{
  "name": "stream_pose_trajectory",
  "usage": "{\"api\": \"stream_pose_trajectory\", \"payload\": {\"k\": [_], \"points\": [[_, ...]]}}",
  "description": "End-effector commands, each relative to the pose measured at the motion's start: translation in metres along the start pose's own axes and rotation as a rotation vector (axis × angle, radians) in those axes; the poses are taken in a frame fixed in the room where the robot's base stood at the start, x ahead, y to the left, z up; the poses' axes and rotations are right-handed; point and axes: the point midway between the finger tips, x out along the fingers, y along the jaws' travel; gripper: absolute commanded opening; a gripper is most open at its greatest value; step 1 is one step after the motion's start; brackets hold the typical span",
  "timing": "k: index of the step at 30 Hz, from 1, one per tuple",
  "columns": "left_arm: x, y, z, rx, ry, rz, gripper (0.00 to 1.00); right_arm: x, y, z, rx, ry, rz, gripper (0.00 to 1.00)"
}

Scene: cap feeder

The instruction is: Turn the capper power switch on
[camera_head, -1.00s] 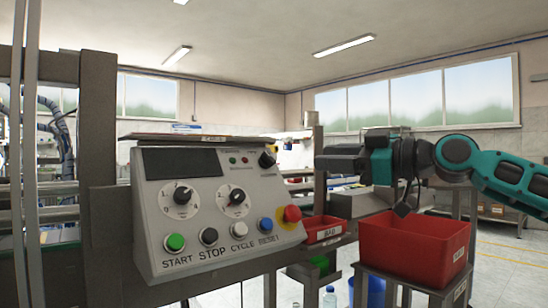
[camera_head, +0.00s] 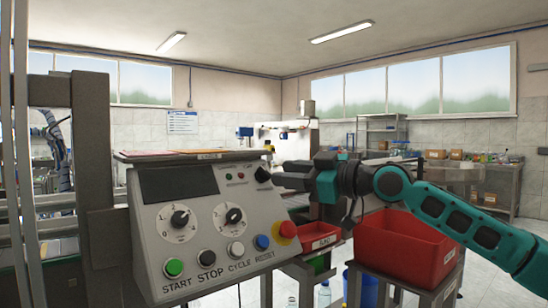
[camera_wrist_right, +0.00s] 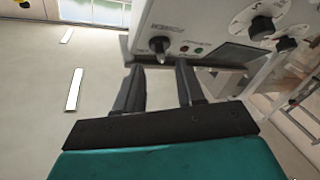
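The capper control panel (camera_head: 205,225) is a light grey sloped box at the left centre of the head view. The power switch appears to be the small black knob (camera_head: 263,174) at its upper right corner, beside small indicator lights; its label is too small to read surely. In the right wrist view this knob (camera_wrist_right: 160,45) stands just beyond the fingertips, roughly between them. My right gripper (camera_head: 281,177) is close to the knob from the right. Its two dark fingers (camera_wrist_right: 160,66) are apart with nothing between them. I cannot tell whether they touch the knob. My left gripper is not in view.
The panel also carries two round dials (camera_head: 180,218) and a row of push buttons, with a red emergency stop (camera_head: 287,229) below my gripper. A large red bin (camera_head: 405,250) and a smaller one (camera_head: 318,237) stand right of the panel. A metal post (camera_head: 92,150) stands left.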

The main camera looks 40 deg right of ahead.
Motion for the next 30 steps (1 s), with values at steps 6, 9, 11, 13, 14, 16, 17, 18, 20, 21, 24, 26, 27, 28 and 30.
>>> {"api": "stream_pose_trajectory", "payload": {"k": [6, 9, 11, 13, 14, 16, 17, 18, 20, 21, 24, 26, 27, 28, 30], "points": [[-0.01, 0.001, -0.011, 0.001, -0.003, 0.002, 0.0, 0.025, 0.0, -0.003, 0.002, 0.004, -0.002, 0.38], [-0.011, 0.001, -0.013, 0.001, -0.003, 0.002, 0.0, 0.032, -0.001, -0.002, 0.001, 0.003, -0.002, 0.38], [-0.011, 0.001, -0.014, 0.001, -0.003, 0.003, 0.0, 0.035, -0.001, -0.001, 0.0, 0.001, -0.002, 0.38], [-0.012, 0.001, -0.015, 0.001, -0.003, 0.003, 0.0, 0.037, -0.001, -0.001, -0.001, 0.001, -0.002, 0.38], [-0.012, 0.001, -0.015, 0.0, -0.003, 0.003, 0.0, 0.038, -0.001, -0.001, -0.001, 0.001, -0.002, 0.38], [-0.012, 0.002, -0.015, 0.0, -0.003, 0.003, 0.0, 0.039, -0.002, -0.001, -0.001, 0.0, -0.002, 0.38], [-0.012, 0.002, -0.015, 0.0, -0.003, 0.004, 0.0, 0.039, -0.002, -0.001, -0.001, 0.0, -0.002, 0.38], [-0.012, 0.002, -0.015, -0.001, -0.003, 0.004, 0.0, 0.039, -0.002, -0.001, -0.001, 0.0, -0.002, 0.38], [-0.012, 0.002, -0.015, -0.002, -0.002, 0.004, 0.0, 0.039, -0.002, 0.0, -0.002, 0.0, -0.002, 0.38], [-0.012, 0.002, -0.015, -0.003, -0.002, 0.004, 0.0, 0.039, -0.002, 0.0, -0.002, -0.001, -0.002, 0.38], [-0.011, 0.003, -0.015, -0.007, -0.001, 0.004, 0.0, 0.038, -0.002, 0.0, -0.002, -0.001, -0.002, 0.31], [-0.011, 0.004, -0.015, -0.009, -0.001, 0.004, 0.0, 0.038, -0.002, 0.0, -0.002, -0.001, -0.002, 0.25], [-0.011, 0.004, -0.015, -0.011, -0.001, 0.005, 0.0, 0.038, -0.002, 0.0, -0.002, -0.001, -0.002, 0.21], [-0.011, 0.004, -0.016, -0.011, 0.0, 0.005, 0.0, 0.038, -0.002, 0.0, -0.002, -0.001, -0.002, 0.18], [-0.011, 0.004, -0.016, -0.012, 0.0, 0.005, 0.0, 0.038, -0.002, 0.0, -0.002, -0.001, -0.002, 0.12]]}}
